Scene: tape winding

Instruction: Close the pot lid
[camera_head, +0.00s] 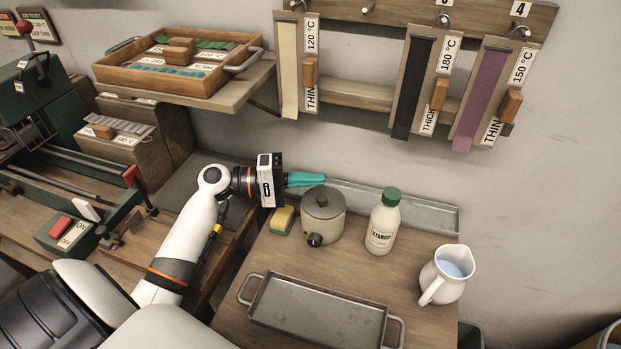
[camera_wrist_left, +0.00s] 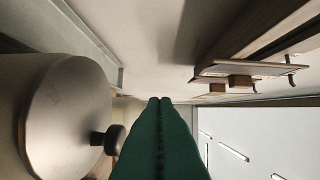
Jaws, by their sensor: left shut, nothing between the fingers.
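The pot (camera_head: 322,228) is a beige round vessel on the wooden table, with a dark handle at its front. Its grey lid (camera_head: 323,204) with a dark knob lies over the mouth and looks level; I cannot tell if it is fully seated. My left gripper (camera_head: 320,180) has teal fingers, shut and empty. They point right, just behind and above the lid, and appear apart from it. In the left wrist view the lid (camera_wrist_left: 62,125) and its knob fill the left side, beside the shut fingers (camera_wrist_left: 160,103). My right gripper is not in view.
A yellow-green sponge (camera_head: 281,220) sits left of the pot. A starch bottle (camera_head: 383,222) and white pitcher (camera_head: 446,275) stand to its right. A metal tray (camera_head: 262,318) lies in front, and a long metal trough (camera_head: 425,215) runs behind along the wall.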

